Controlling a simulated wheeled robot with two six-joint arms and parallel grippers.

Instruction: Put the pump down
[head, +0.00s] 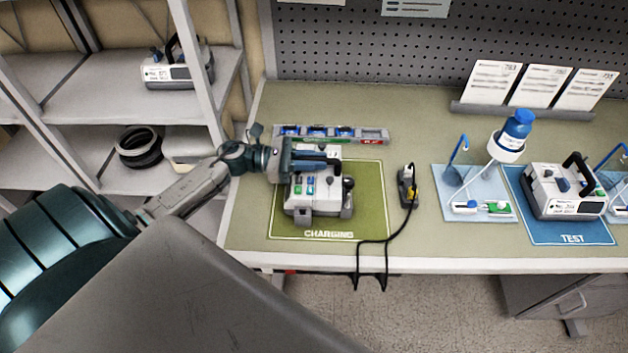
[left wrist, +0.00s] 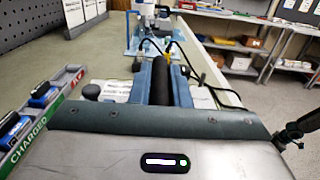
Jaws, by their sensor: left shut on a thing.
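A white and grey pump (head: 313,193) is over the green CHARGING mat (head: 372,205) at the left part of the bench. My left gripper (head: 318,160) is shut on the pump's dark handle, reaching in from the left. In the left wrist view the dark handle (left wrist: 161,82) lies between the blue fingers, with white pump body (left wrist: 112,92) showing behind. The pump looks upright and at or very near the mat; I cannot tell whether its base touches. My right gripper is not in view.
A charger rack (head: 375,135) with blue units stands behind the mat. A black-corded plug block (head: 407,187) is to the right. Another pump (head: 562,192) sits on the blue TEST mat (head: 570,232). A shelf (head: 100,180) holds another pump (head: 172,72) at left.

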